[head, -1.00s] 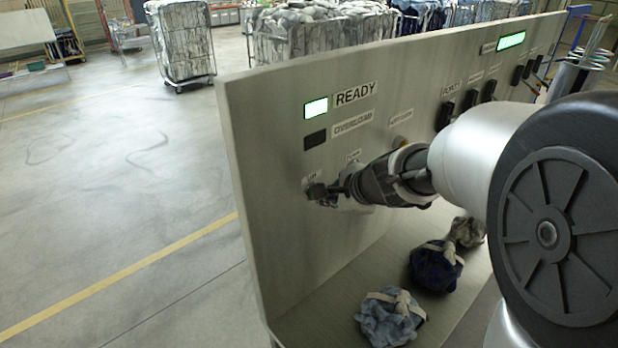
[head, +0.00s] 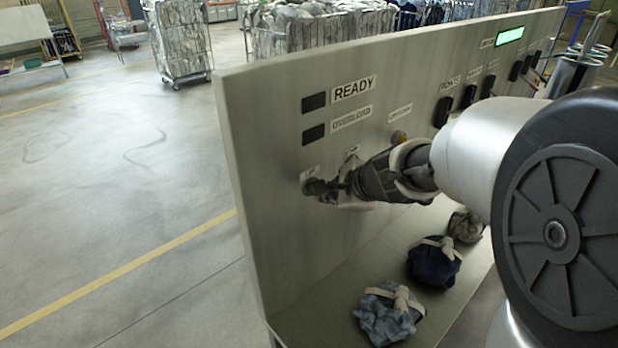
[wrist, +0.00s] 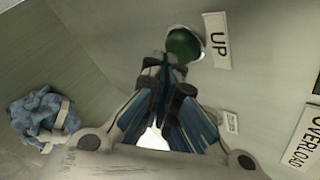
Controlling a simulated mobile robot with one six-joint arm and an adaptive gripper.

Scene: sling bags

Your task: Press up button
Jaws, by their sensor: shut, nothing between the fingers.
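The green up button (wrist: 184,44) sits in a pale ring on the panel, beside the label "UP" (wrist: 218,40) in the wrist view. My gripper (wrist: 163,65) is shut and empty, its fingertips at the lower edge of the button and seeming to touch it. The READY lamp (head: 314,102) is dark, and so is the OVERLOAD lamp (head: 314,134).
Several tied bags, including a light blue one (head: 388,314) and a dark blue one (head: 434,261), lie on the ledge below the panel. Black switches (head: 443,110) and a lit green display (head: 510,36) are farther right. Open floor (head: 110,190) lies left of the panel.

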